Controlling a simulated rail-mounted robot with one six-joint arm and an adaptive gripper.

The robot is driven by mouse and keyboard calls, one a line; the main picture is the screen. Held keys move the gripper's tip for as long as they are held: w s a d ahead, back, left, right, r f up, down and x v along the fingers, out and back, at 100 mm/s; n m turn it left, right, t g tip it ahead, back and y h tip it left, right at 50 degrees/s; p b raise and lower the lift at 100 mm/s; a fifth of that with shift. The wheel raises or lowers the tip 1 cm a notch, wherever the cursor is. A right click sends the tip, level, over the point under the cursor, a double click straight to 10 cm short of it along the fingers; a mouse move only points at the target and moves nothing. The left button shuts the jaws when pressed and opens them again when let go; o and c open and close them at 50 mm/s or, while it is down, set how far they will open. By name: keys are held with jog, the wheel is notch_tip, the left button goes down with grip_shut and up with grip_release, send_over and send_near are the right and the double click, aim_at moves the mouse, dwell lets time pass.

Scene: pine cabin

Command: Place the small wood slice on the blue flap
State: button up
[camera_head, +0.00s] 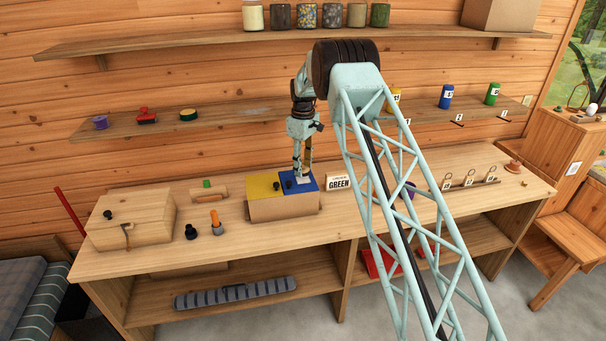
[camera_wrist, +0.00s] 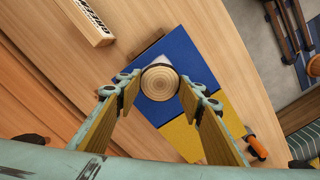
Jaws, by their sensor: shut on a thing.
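My gripper (camera_wrist: 160,88) is shut on the small wood slice (camera_wrist: 160,82), a round pale disc with rings, held between the two fingertips. In the wrist view the slice lies over the blue flap (camera_wrist: 188,52), and a white patch shows partly behind it. In the head view my gripper (camera_head: 302,172) points down at the blue flap (camera_head: 309,185) on top of a cardboard box (camera_head: 285,208). The slice is hard to make out there, and I cannot tell whether it touches the flap. The yellow flap (camera_head: 262,186) is beside the blue one, on the left.
A sign reading GREEN (camera_head: 339,183) stands just right of the box. A wooden chest (camera_head: 130,222), a black knob-like piece (camera_head: 191,232) and an orange-handled tool (camera_head: 216,224) stand to the left. A shelf (camera_head: 245,113) runs behind my gripper. The bench front is mostly clear.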

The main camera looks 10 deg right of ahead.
jog(key=shift+f+p, duration=0.45)
jog(key=shift+f, duration=1.25)
jog(key=shift+f, duration=0.2)
jog(key=o, duration=0.7)
jog(key=shift+o, duration=0.2)
jog(key=shift+r, duration=0.25)
notch_tip(320, 180, up, 12)
jog(key=b, duration=0.1)
